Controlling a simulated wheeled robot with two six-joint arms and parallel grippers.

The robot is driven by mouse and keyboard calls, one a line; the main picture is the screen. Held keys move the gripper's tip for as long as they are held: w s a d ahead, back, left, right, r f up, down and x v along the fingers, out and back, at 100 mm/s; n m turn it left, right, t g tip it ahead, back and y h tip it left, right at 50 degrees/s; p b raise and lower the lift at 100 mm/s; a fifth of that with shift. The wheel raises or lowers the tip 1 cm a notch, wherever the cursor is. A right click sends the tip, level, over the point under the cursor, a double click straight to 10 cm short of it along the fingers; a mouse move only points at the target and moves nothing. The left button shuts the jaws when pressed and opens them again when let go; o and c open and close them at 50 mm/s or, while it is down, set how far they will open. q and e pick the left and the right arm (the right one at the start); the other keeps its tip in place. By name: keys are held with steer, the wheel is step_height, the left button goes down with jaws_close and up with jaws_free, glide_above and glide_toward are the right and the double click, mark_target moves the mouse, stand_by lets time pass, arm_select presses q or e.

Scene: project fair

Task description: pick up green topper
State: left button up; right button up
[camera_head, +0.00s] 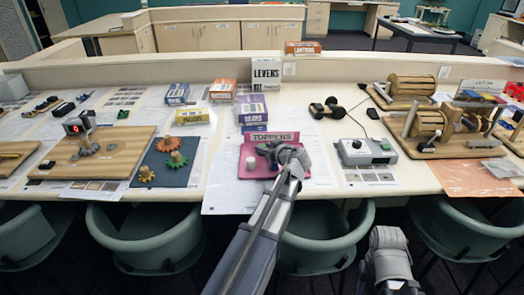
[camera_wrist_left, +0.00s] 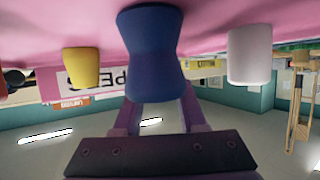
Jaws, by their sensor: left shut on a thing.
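The pink tray labelled TOPPERS (camera_head: 262,172) stands on the table in the head view. My left gripper (camera_head: 284,152) is over its back right part. In the left wrist view a dark blue topper with a narrow waist (camera_wrist_left: 155,55) is between the fingers of my left gripper (camera_wrist_left: 158,108), which is shut on it. A yellow topper (camera_wrist_left: 82,67) and a white topper (camera_wrist_left: 250,55) are apart on either side; the white one also shows in the head view (camera_head: 250,163). I see no green topper; the gripper hides part of the tray.
A blue mat (camera_head: 166,173) with wooden gear pieces lies left of the tray. A grey box with a dial (camera_head: 365,152) is to its right. Several small boxes, including a white LEVERS KIT box (camera_head: 266,68), stand behind. Green chairs (camera_head: 325,245) line the front edge.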

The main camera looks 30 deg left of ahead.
arm_select(q)
jaws_close()
steer(key=shift+r, duration=0.1)
step_height(320, 180, up, 10)
steer(key=p, duration=1)
